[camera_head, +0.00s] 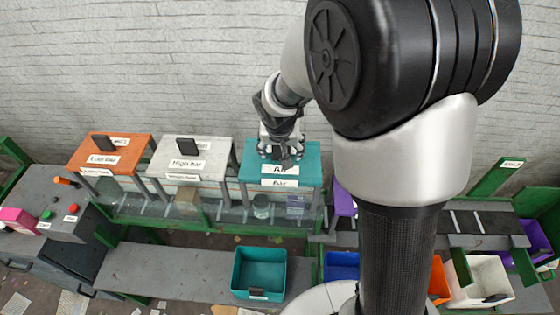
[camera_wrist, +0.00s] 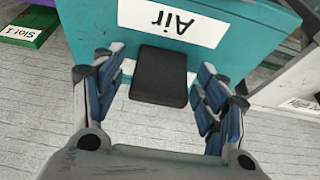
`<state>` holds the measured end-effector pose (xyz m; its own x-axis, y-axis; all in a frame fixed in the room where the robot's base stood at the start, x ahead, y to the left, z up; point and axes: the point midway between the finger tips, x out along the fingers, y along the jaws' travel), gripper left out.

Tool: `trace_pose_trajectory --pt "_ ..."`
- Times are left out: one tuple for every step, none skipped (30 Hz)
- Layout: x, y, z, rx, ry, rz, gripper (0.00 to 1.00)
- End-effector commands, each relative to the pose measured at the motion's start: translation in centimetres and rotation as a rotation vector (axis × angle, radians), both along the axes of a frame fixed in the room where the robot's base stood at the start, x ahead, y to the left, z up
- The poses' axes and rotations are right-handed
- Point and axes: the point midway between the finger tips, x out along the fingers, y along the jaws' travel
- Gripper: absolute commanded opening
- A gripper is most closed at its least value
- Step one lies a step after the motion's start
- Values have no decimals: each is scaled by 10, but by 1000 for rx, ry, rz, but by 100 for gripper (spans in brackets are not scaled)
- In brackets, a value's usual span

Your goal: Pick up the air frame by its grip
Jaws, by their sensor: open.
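The teal air frame (camera_head: 305,154) stands over the belt in the head view, with a white label that reads "Air" in the wrist view (camera_wrist: 235,48). Its black block-shaped grip (camera_wrist: 160,75) shows in the wrist view between the two fingers. My gripper (camera_head: 281,153) is above the frame's top in the head view and hides the grip there. In the wrist view my gripper (camera_wrist: 158,97) is open, one finger on each side of the grip, with gaps on both sides. I cannot tell how far the fingertips are above the frame.
A white frame (camera_head: 205,152) and an orange frame (camera_head: 132,150), each with a black grip, stand left of the air frame. A teal bin (camera_head: 260,252) sits below. A control panel (camera_head: 40,205) is at the far left. A brick wall (camera_head: 150,60) is behind.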

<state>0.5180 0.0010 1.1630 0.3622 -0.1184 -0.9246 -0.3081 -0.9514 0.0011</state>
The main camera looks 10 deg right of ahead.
Motion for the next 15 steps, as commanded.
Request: trace_pose_trajectory --pt "1 -1 -4 0 0 -1 67" --pt "2 -1 -5 1 0 -2 67" --pt "2 -1 -6 1 0 -2 67" --pt "2 -1 -6 1 0 -2 67" --pt "3 -1 -6 0 -1 -2 67" --pt "2 -1 -6 0 -1 -2 67" --pt "2 -1 -6 0 -1 -2 67" --pt "2 -1 -6 0 -1 -2 67" --pt "2 -1 -6 0 -1 -2 67" --pt "2 -1 -6 0 -1 -2 65" --pt "2 -1 -6 0 -1 -2 63" --pt "2 -1 -6 0 -1 -2 60" --pt "2 -1 -6 0 -1 -2 58" --pt "2 -1 -6 0 -1 -2 56" --pt "2 -1 -6 0 -1 -2 53"
